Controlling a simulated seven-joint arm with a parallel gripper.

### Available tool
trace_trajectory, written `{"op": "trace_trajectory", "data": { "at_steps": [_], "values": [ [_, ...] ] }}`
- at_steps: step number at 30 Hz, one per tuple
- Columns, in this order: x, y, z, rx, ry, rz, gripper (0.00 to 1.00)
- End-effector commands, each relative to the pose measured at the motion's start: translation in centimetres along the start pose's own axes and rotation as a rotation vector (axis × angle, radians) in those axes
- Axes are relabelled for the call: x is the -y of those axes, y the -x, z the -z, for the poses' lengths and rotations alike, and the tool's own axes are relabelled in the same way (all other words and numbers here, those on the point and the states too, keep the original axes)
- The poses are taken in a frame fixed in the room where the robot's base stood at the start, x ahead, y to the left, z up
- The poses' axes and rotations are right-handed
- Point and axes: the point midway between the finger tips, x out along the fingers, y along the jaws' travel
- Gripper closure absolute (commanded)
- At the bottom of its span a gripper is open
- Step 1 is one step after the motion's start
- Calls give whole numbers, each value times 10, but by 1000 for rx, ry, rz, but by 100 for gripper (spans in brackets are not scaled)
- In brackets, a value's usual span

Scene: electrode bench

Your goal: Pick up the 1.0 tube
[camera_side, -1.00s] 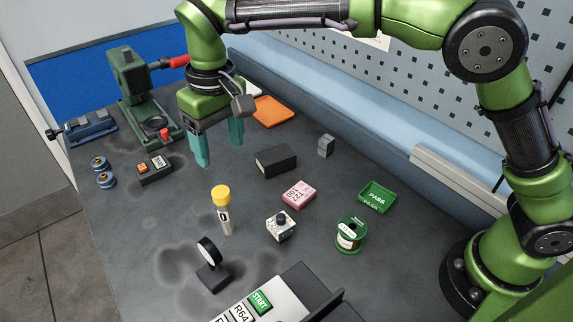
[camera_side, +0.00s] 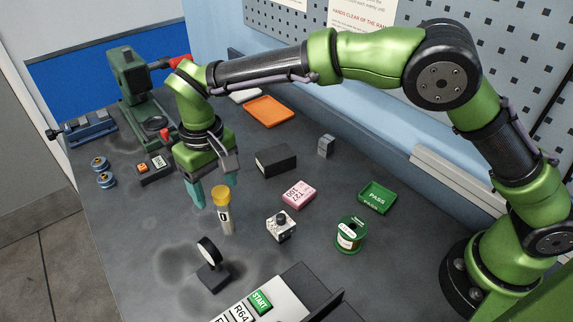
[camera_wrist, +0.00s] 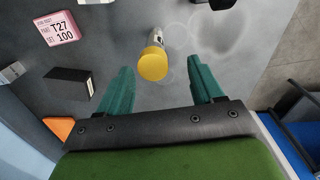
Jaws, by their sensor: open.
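The tube (camera_side: 226,216) stands upright on the dark bench. It has a yellow cap and a white label with black print, only partly readable. My gripper (camera_side: 212,192) is open and empty, with its teal fingers close behind the tube's cap in the side view. In the wrist view the tube's yellow cap (camera_wrist: 153,64) lies ahead of the gap between my open fingers (camera_wrist: 158,82), roughly centred. The fingers do not appear to touch it.
A black magnifier-like stand (camera_side: 211,264) is in front of the tube. A grey knob box (camera_side: 281,226), a pink box (camera_side: 299,194) and a black block (camera_side: 276,160) are to the right. A small orange-button box (camera_side: 155,170) is left. Bench around the tube is clear.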

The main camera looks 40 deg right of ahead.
Motion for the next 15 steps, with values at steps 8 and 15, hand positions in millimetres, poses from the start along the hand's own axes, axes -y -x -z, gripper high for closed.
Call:
{"op": "trace_trajectory", "data": {
  "at_steps": [8, 15],
  "values": [
    [-6, -28, -5, 4, -1, -1, 34],
    [-8, -55, -5, 1, -1, -1, 34]
  ]
}}
